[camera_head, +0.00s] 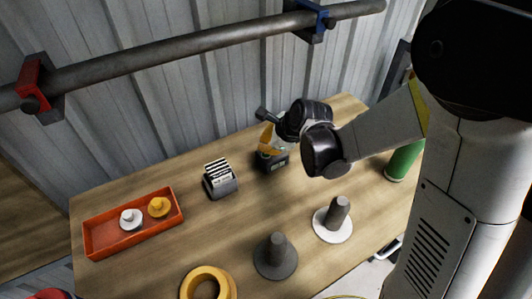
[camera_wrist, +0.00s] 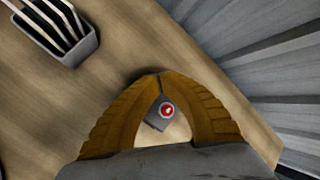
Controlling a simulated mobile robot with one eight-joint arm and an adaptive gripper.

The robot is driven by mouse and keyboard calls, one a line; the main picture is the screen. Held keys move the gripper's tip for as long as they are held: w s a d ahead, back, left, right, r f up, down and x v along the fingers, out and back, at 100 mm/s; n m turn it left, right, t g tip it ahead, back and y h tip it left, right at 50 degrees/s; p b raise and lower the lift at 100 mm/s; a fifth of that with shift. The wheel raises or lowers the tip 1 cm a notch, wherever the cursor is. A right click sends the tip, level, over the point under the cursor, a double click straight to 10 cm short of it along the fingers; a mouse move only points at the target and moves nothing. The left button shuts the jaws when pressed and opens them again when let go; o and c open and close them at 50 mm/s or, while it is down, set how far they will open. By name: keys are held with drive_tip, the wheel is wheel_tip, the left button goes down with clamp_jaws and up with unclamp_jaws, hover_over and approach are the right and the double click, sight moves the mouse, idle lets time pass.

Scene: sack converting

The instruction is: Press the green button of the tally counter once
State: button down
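The tally counter (camera_head: 273,163) is a small dark box with a pale display on its front, standing near the back of the wooden table. In the wrist view a grey part of it with a red button (camera_wrist: 167,111) shows through the gap between my fingers. The green button cannot be seen; the fingers cover part of the counter. My gripper (camera_head: 266,149) is directly over the counter, pointing down. Its yellow-orange fingers (camera_wrist: 160,75) arch together and their tips meet, with nothing visible held between them. Whether the tips touch the counter cannot be told.
A dark holder with white cards (camera_head: 220,184) stands left of the counter. A red tray (camera_head: 108,244) holds a white and a yellow piece. Grey pegs (camera_head: 276,260) (camera_head: 335,222) and a yellow ring (camera_head: 206,276) are nearer the front. A corrugated wall rises behind.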

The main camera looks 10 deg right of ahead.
drive_tip(key=shift+f, duration=0.15)
drive_tip(key=shift+f+b, duration=0.25)
drive_tip(key=shift+b, duration=0.1)
drive_tip(key=shift+f+b, duration=0.4)
drive_tip(key=shift+f, duration=0.05)
idle(0.4)
idle(0.3)
drive_tip(key=shift+r+p, duration=0.65)
drive_tip(key=shift+r, duration=0.25)
wheel_tip(320, 180, up, 5)
drive_tip(key=p, duration=0.4)
idle(0.6)
